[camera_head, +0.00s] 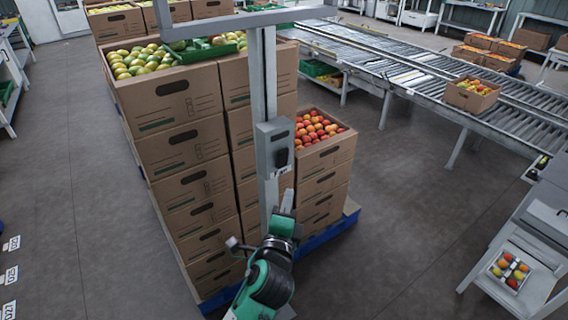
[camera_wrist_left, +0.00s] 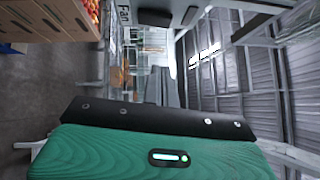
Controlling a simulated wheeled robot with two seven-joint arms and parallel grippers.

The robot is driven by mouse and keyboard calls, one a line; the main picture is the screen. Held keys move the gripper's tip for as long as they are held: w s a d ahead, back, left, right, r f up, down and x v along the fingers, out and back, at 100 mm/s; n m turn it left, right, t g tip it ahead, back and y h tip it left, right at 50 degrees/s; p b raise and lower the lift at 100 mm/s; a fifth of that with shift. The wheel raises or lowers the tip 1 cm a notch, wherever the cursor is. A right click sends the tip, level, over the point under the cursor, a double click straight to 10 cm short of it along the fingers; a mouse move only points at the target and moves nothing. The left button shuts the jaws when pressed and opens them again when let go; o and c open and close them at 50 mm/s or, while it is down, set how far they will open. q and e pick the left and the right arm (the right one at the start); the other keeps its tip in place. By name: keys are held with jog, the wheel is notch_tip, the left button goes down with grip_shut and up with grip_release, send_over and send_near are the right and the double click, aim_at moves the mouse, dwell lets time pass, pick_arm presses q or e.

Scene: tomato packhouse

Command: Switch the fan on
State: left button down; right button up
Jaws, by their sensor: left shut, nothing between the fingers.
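A grey switch box (camera_head: 275,148) is fixed to an upright grey post (camera_head: 263,85) in the head view, with a dark switch part (camera_head: 281,158) on its front. In the left wrist view a box (camera_wrist_left: 185,14) shows at the top edge, beside a label reading "Fan" (camera_wrist_left: 124,14). My left gripper (camera_head: 286,203) is shut and empty, just below the box and apart from it in the head view. Its fingers (camera_wrist_left: 160,86) point towards the box's underside area. The switch's exact position cannot be told. No fan is clearly seen. My right gripper is out of view.
Tall stacks of cardboard boxes (camera_head: 185,150) with tomatoes stand on a blue pallet (camera_head: 330,232) close behind the post. A roller conveyor (camera_head: 400,75) runs at the upper right. A white stand (camera_head: 530,262) is at the right. Grey floor is clear between.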

pick_arm(q)
jog(key=p, duration=0.3)
send_near(285, 154)
jog(key=w+d, duration=0.3)
jog(key=d, duration=0.1)
jog(key=w+a, duration=0.1)
jog(key=w+a+p, duration=0.1)
jog(key=w, duration=0.1)
jog(key=shift+a+r, duration=0.2)
jog(key=shift+a, duration=0.1)
jog(key=shift+w+a+r, duration=0.15)
jog(key=shift+w, duration=0.05)
